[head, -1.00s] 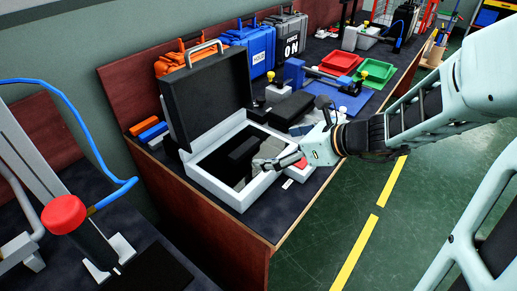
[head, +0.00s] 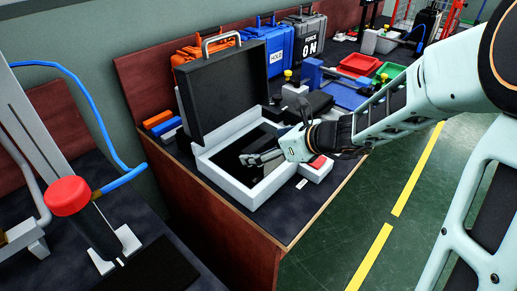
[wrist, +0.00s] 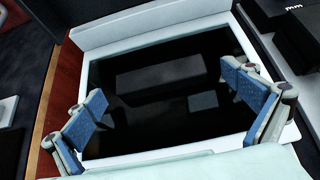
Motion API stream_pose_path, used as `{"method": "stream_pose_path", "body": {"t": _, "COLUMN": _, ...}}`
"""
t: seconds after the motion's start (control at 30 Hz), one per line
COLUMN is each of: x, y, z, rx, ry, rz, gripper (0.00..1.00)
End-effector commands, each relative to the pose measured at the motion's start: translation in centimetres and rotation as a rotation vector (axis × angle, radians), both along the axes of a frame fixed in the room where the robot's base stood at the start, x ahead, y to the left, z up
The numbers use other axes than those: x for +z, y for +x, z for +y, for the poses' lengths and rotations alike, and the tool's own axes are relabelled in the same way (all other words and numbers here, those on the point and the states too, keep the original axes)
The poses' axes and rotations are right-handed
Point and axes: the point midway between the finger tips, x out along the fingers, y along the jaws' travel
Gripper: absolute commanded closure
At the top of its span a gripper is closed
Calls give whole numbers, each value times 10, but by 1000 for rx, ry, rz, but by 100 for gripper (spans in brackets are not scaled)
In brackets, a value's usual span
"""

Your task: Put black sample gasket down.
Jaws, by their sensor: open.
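An open case (head: 230,177) with a light grey rim and a raised black lid (head: 215,88) stands on the workbench. Its inside is black. In the wrist view a long dark block (wrist: 165,78) and a small dark square (wrist: 203,102) lie inside the case's rim (wrist: 160,36). Either could be the black sample gasket; I cannot tell which against the dark inside. My gripper (head: 247,158) is over the case opening. In the wrist view its blue-padded fingers (wrist: 165,93) are wide apart, with nothing clamped between them.
A white box with a red top (head: 317,165) sits close to the case's right side. Orange (head: 200,60), blue (head: 268,50) and grey (head: 305,38) cases stand behind. Red (head: 359,64) and green (head: 388,72) trays are farther back. A red-knobbed device (head: 68,197) is at left.

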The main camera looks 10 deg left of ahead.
Motion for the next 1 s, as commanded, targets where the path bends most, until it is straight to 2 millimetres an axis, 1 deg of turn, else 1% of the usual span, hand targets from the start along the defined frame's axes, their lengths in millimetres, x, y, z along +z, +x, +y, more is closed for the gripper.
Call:
{"method": "stream_pose_path", "body": {"t": 0.13, "x": 1, "y": 0, "z": 0, "rx": 0, "ry": 0, "rz": 0, "gripper": 1}}
{"method": "stream_pose_path", "body": {"t": 0.57, "x": 1, "y": 0, "z": -1, "rx": 1, "ry": 0, "rz": -1, "gripper": 48}}
{"method": "stream_pose_path", "body": {"t": 0.83, "x": 2, "y": 0, "z": -1, "rx": 1, "ry": 0, "rz": -1, "gripper": 49}}
{"method": "stream_pose_path", "body": {"t": 1.0, "x": 9, "y": 2, "z": -3, "rx": 1, "ry": 0, "rz": -1, "gripper": 49}}
